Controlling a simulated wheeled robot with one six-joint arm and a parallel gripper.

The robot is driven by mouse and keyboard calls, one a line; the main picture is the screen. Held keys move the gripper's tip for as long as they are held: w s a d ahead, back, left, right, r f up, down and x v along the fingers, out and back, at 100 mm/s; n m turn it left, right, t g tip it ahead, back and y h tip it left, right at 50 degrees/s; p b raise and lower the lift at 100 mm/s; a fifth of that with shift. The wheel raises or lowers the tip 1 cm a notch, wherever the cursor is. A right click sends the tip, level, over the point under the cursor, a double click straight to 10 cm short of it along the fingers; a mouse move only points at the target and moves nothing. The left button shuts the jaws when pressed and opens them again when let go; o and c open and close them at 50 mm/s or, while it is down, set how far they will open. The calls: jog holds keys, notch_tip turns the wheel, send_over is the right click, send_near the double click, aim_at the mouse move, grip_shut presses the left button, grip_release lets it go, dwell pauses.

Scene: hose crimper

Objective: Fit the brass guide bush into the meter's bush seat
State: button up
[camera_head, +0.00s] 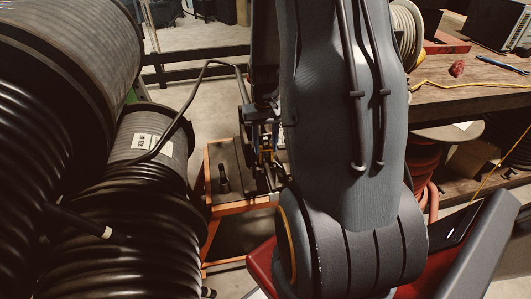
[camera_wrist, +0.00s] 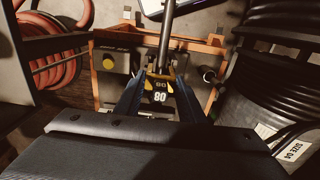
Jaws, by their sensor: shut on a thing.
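A small yellow-and-dark thing with number marks (camera_wrist: 160,95) shows between the fingers. I cannot tell for certain that it is the brass guide bush. A grey rod (camera_wrist: 166,38) rises in the picture just beyond the fingertips; whether it touches them is unclear. In the head view my gripper (camera_head: 263,150) is small and partly hidden behind my arm. I cannot make out the meter or its bush seat.
The orange-framed stand (camera_head: 238,208) has a dark top with an upright black peg (camera_head: 223,180). A yellow disc (camera_wrist: 109,62) shows on it in the wrist view. Large black hose reels (camera_head: 145,155) crowd the left. A cluttered bench (camera_head: 465,100) stands at the right.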

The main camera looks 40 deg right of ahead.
aim_at(265, 147)
jog(key=shift+f+p, duration=0.3)
jog(key=shift+f, duration=1.6)
jog(key=shift+f, duration=0.2)
jog(key=o, duration=1.1)
jog(key=shift+r, duration=0.1)
notch_tip(265, 147, up, 12)
jog(key=shift+b, duration=1.15)
jog(key=s+a+n, duration=0.1)
jog(key=s+a, duration=0.1)
jog(key=a, duration=0.5)
jog(key=s+a+n, duration=0.2)
jog(key=a, duration=0.5)
jog(key=s+a+r+n+t, duration=0.1)
jog(key=s+a+n, duration=0.1)
jog(key=a, duration=0.5)
jog(key=shift+s+a+r, duration=0.1)
jog(key=shift+s+a, duration=0.1)
jog(key=shift+s, duration=0.4)
